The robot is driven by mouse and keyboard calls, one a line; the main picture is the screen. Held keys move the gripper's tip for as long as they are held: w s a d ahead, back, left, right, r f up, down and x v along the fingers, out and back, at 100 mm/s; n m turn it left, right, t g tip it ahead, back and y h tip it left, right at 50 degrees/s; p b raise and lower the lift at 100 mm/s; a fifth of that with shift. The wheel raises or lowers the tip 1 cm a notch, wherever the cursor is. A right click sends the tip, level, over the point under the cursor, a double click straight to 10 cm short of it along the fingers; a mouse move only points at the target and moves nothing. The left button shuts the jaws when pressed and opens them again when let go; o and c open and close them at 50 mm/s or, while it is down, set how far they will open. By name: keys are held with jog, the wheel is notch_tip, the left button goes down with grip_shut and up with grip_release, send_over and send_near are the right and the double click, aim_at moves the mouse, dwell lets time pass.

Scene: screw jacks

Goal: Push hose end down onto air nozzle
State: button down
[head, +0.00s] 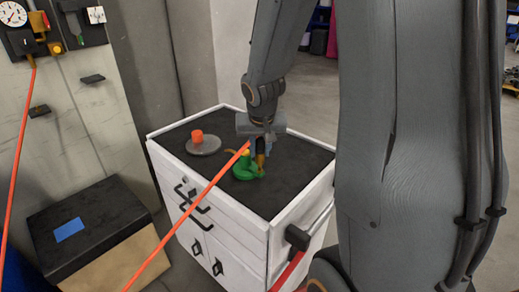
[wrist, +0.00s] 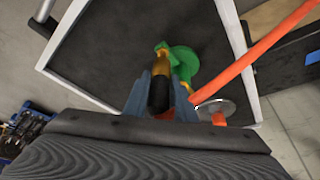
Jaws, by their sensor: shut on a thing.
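My gripper (head: 262,150) reaches down over the cart top and is shut. In the wrist view, a black and brass hose end (wrist: 160,82) is between its fingers (wrist: 160,98). An orange hose (head: 190,208) leads up to the gripper from the lower left; it also shows in the wrist view (wrist: 255,57). A green device (head: 247,170) with a yellow part sits on the cart top right by the fingers; it also shows in the wrist view (wrist: 186,62). I cannot make out the air nozzle, or whether the hose end touches it.
A grey disc with an orange knob (head: 203,144) stands on the white cart (head: 232,234) left of the green device. A gauge panel (head: 30,25) hangs on the left wall. A black-topped box (head: 100,222) stands left of the cart. The cart top's right side is clear.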

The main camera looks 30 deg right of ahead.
aim_at(260, 157)
jog(key=shift+f+b, duration=1.6)
dwell(0.7)
jog(key=c, duration=1.4)
grip_release()
jog(key=shift+v, duration=3.95)
jog(key=s+a+f+n+g, duration=0.1)
jog(key=s+a+f, duration=0.2)
jog(key=s, duration=0.1)
jog(key=s+a+f+n+g+y, duration=0.1)
jog(key=s+a+f+n, duration=0.1)
jog(key=s, duration=0.3)
jog(key=s+a+f+n+g, duration=0.1)
jog(key=s+a+f, duration=0.2)
jog(key=s+a, duration=0.1)
jog(key=shift+s+a+f+n+y, duration=0.2)
jog(key=shift+a+f+n+y, duration=0.1)
jog(key=shift+a+f+y, duration=0.1)
